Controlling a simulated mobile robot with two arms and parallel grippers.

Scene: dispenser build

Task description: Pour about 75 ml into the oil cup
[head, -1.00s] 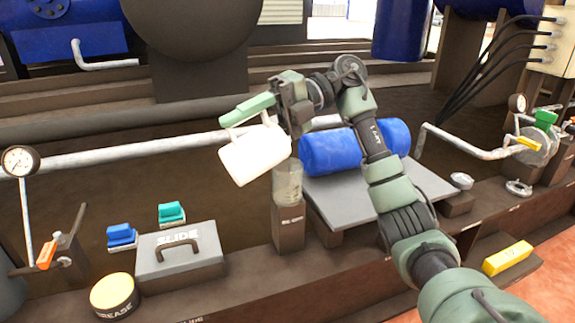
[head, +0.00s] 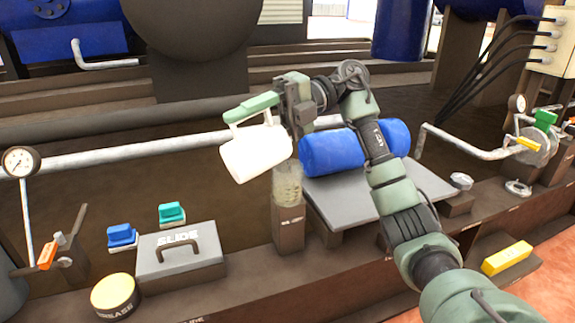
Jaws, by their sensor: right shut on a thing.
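The oil cup (head: 288,184) is a clear cup on a brown post (head: 288,224) in the middle of the head view. It shows a yellowish tint inside; I cannot read a level. My right gripper (head: 283,103) is shut on a white jug (head: 255,155) with a green handle (head: 250,108). The jug is tilted, above and to the left of the cup. I cannot make out a stream between them. My left gripper is not in view.
A blue cylinder (head: 335,152) lies on a grey plate (head: 338,201) right of the cup. A grey SLIDE box (head: 180,262), a yellow grease tin (head: 115,296) and a gauge (head: 20,161) stand to the left. A pipe (head: 120,154) runs behind.

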